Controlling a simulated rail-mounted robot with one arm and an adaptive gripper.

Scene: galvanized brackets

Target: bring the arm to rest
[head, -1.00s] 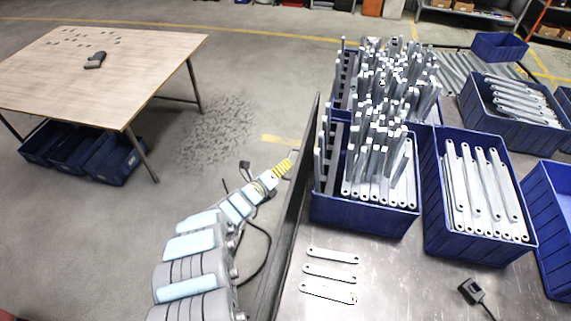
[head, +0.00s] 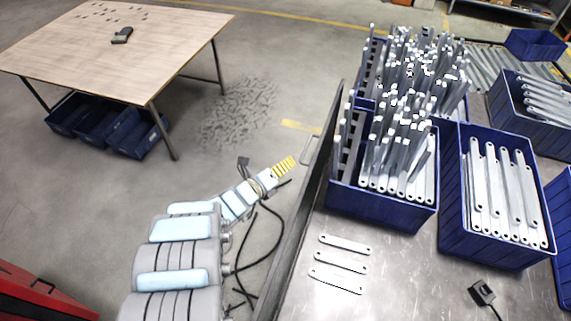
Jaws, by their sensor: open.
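My arm reaches up from the bottom of the head view, a chain of grey and light-blue links. My gripper (head: 284,168), at its far end beside yellow-striped parts, is small in the picture. It is open, and I see nothing held in it. It appears over the floor side, just left of the metal table's raised dark edge (head: 318,165), apart from the bins and brackets. Three flat galvanized brackets (head: 340,262) lie in a loose row on the metal table (head: 400,280).
Blue bins hold upright bracket bundles (head: 400,150) and flat brackets (head: 505,195). A dark device with a cable (head: 482,292) lies at front right. A wooden table (head: 110,50) stands at far left, a red object (head: 40,295) at lower left. Open floor (head: 90,215) lies between.

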